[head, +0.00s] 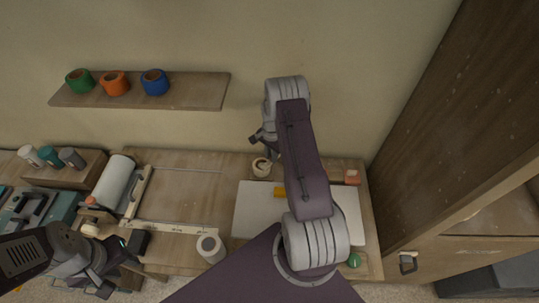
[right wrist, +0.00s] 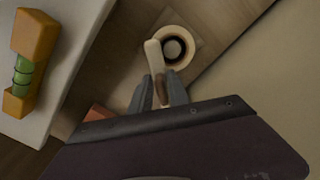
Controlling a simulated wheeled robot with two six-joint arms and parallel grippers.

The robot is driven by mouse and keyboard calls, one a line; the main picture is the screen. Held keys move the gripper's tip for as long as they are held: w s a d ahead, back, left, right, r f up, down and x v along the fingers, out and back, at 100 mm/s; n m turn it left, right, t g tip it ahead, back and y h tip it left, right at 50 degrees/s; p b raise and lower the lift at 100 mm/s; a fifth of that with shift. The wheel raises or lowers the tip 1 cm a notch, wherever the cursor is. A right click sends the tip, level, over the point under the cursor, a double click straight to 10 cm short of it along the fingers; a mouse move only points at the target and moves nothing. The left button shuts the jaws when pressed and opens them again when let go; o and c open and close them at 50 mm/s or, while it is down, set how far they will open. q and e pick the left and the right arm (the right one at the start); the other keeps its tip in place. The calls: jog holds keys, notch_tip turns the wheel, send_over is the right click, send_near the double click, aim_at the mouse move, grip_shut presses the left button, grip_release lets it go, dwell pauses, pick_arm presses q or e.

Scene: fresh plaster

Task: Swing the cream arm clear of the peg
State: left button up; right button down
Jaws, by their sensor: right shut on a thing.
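A long cream bar (head: 138,191), which looks like the cream arm, runs beside a white roll (head: 115,180) at the left of the bench. A small orange end piece (head: 90,201) shows near the roll's lower end; I cannot tell whether it is the peg. My left gripper (head: 120,260) is low at the left, below the bar and apart from it; its fingers are unclear. My right gripper (right wrist: 162,88) is shut on a slim cream-and-brown stick (right wrist: 153,56), beside a cream round cup (right wrist: 187,60) with a dark inside. The cup also shows in the head view (head: 261,169).
A shelf (head: 195,92) holds green, orange and blue rolls. Another white roll (head: 210,247) stands at the bench's front. A pale board (head: 249,211) lies under my right arm. An orange-and-green level (right wrist: 24,70) shows in the wrist view. A tall wooden cabinet (head: 450,110) bounds the right.

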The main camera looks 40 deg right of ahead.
jog(key=s+d+n+b, duration=0.3)
jog(key=s+d+n, duration=0.1)
jog(key=n, duration=0.7)
jog(key=shift+s+d+r+n, duration=0.15)
jog(key=shift+d+r+n, duration=0.05)
jog(key=shift+d+n, duration=0.2)
dwell(0.4)
jog(key=c, duration=1.4)
grip_release()
jog(key=shift+c, duration=0.2)
jog(key=shift+s+a, duration=0.15)
jog(key=shift+s, duration=0.05)
